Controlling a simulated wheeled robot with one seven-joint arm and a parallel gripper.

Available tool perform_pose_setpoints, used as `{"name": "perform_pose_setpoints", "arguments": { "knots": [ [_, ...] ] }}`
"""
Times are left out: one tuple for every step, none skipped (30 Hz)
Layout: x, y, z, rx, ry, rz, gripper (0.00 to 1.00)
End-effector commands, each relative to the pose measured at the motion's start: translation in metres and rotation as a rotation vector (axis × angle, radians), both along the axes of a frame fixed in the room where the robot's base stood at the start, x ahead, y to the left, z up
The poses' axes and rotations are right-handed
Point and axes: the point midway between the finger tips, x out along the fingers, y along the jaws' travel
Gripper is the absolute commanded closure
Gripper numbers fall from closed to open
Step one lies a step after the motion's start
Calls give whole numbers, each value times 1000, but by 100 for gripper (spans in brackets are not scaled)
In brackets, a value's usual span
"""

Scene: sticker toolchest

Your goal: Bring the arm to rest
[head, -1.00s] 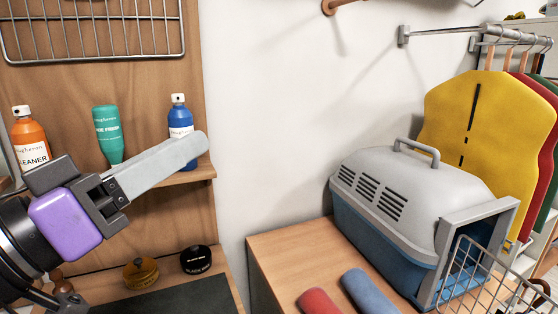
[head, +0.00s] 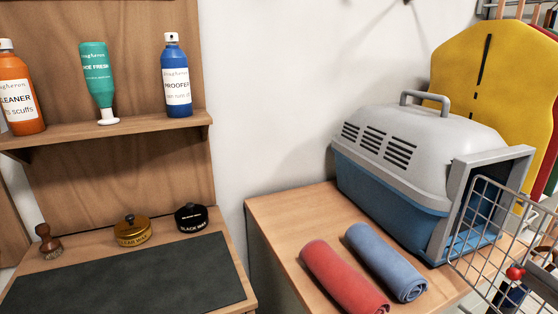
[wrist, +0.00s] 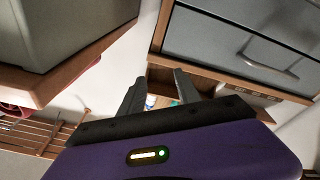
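My gripper (wrist: 158,88) shows only in the wrist view. Its two grey fingers stand apart with a gap between them. Nothing is seen held; small white and green things show beyond the gap, too small to name for sure. My arm and gripper are out of the head view.
In the head view a shelf (head: 150,124) holds several bottles, with tins and a dark mat (head: 130,277) below. A pet carrier (head: 395,185), red towel (head: 340,278) and blue towel (head: 385,262) are on the cabinet. The wrist view shows a grey drawer (wrist: 235,50).

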Motion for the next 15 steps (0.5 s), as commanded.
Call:
{"name": "perform_pose_setpoints", "arguments": {
  "knots": [
    [-15,-18,-23,20,25,6,61],
    [-23,-27,-30,35,37,10,61],
    [-35,-38,-39,57,50,13,61],
    [-43,-46,-46,74,63,14,61],
    [-52,-55,-51,92,75,14,61],
    [-63,-66,-59,117,91,12,61],
    [-72,-74,-64,135,102,8,61],
    [-81,-83,-70,154,115,2,61],
    [-92,-94,-76,178,131,-7,61],
    [-101,-102,-81,198,143,-16,61],
    [-109,-111,-85,216,158,-27,61],
    [-120,-121,-91,242,175,-42,61],
    [-129,-129,-95,260,189,-56,61],
    [-137,-137,-100,279,203,-72,61],
    [-149,-147,-106,302,223,-94,61]
  ]
}}
